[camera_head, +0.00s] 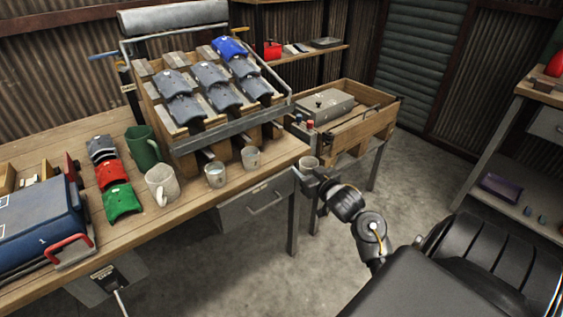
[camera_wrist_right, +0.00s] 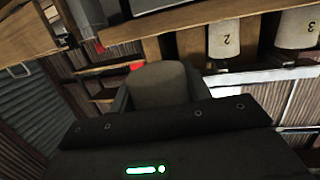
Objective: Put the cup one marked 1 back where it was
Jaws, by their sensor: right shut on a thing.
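My right gripper (camera_head: 308,173) is shut on a small grey cup (camera_head: 309,162), held off the right end of the workbench. In the right wrist view the held cup (camera_wrist_right: 165,84) sits between the two dark fingers; no number shows on it. Two similar cups, marked 2 (camera_wrist_right: 224,42) and 3 (camera_wrist_right: 297,32), appear upside down in that view. In the head view two small cups stand near the bench's front edge, one (camera_head: 215,175) left of the other (camera_head: 250,158), below the wooden rack. My left gripper is not in view.
The wooden rack (camera_head: 190,152) with grey and blue curved pieces stands behind the cups. A beige mug (camera_head: 162,185), green mug (camera_head: 142,147) and coloured curved pieces are left on the workbench (camera_head: 185,215). A wooden tray (camera_head: 383,113) stands right. Bench right of the cups is clear.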

